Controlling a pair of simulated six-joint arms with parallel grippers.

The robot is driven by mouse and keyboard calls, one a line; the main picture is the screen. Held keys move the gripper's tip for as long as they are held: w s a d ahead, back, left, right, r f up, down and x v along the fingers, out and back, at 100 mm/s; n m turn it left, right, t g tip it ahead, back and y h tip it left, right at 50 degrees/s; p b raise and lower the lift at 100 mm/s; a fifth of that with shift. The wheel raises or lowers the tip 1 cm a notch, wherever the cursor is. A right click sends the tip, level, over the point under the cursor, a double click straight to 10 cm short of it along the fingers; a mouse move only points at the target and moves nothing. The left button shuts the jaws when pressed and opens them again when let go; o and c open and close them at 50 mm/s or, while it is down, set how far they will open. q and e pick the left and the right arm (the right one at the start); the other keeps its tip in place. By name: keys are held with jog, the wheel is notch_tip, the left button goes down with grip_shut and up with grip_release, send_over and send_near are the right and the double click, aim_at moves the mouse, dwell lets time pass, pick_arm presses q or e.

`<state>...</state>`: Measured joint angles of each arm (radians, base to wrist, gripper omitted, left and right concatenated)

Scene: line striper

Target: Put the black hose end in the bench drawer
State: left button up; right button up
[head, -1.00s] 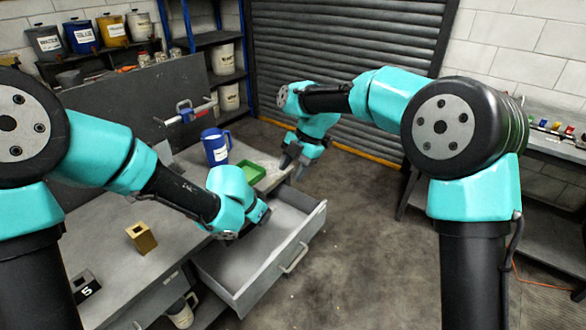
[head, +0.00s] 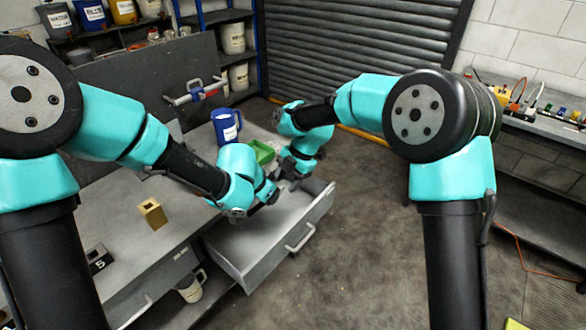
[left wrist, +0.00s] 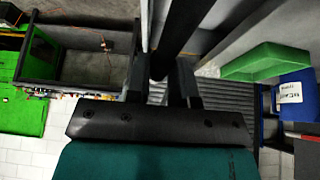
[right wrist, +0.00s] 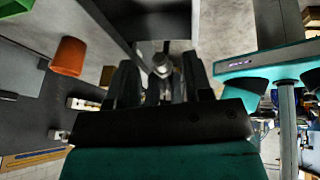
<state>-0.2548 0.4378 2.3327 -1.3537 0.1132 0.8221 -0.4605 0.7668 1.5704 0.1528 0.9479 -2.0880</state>
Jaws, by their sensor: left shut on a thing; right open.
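My left gripper (head: 268,192) is over the open bench drawer (head: 262,250). It is shut on a black, tube-like thing, apparently the black hose end (left wrist: 182,28), which shows between its fingers in the left wrist view. In the head view the hose end is too small and covered to make out. My right gripper (head: 287,171) is open, close to the left one near the drawer's far end. In the right wrist view, a grey, round-tipped thing (right wrist: 162,62) shows between its fingers; I cannot tell whether it touches them. The drawer floor that shows looks bare.
A blue jug (head: 226,126) and a green tray (head: 262,152) stand on the bench behind the grippers. A brass block (head: 153,213) and a black block marked 5 (head: 99,257) are nearer on the bench. The floor right of the drawer is clear.

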jog(key=shift+s+a+f, duration=0.15)
jog(key=shift+a+f, duration=0.1)
jog(key=shift+f, duration=0.3)
jog(key=shift+c, duration=0.4)
grip_shut()
pick_arm(q)
jog(key=o, duration=1)
jog(key=shift+c, duration=0.2)
